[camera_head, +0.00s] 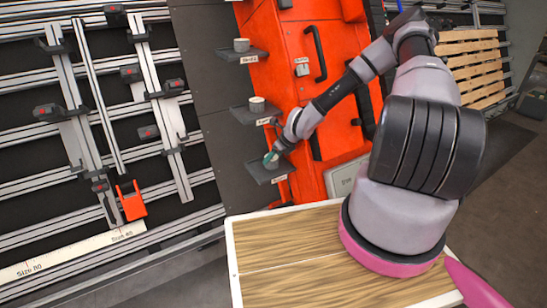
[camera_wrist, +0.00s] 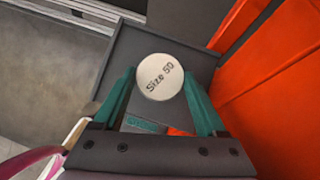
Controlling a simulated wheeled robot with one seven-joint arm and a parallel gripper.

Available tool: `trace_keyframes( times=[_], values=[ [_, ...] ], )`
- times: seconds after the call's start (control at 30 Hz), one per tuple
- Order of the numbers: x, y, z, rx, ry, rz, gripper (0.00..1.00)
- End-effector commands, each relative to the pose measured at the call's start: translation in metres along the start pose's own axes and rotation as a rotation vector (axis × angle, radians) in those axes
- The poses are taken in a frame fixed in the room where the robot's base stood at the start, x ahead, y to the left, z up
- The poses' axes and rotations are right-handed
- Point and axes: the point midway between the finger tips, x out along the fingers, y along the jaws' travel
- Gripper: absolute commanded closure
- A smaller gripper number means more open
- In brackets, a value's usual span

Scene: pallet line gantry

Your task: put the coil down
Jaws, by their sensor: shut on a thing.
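The coil (camera_wrist: 161,76) has a round pale top marked "Size 50" and sits between the green fingers of my gripper (camera_wrist: 158,73). The gripper is shut on it. The dark grey shelf (camera_wrist: 133,52) lies beneath the coil in the wrist view. In the head view my gripper (camera_head: 271,160) is at the lowest of the small dark shelves (camera_head: 268,175), and the coil is mostly hidden there. I cannot tell whether the coil touches the shelf.
Two higher shelves (camera_head: 242,56) (camera_head: 255,115) each carry a pale coil. An orange cabinet (camera_head: 290,40) with a black handle stands close to the right. A wood-topped table (camera_head: 290,250) is in front. Rails with clamps (camera_head: 75,110) fill the left.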

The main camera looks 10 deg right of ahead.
Motion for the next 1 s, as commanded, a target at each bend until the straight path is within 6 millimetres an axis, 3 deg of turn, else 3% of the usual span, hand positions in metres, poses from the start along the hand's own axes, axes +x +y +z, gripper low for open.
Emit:
trace_keyframes(
  times=[0.3,0.33,0.4,0.77,1.0],
  values=[
    [0.002,0.0,-0.001,-0.001,-0.001,-0.001,1.0],
    [0.002,-0.001,-0.001,-0.001,-0.001,-0.001,0.22],
    [0.002,-0.001,-0.001,-0.001,-0.001,-0.001,0.0],
    [-0.006,-0.001,0.0,-0.002,-0.001,-0.002,0.0],
    [-0.052,-0.002,0.0,-0.003,-0.001,-0.003,0.0]
  ],
)
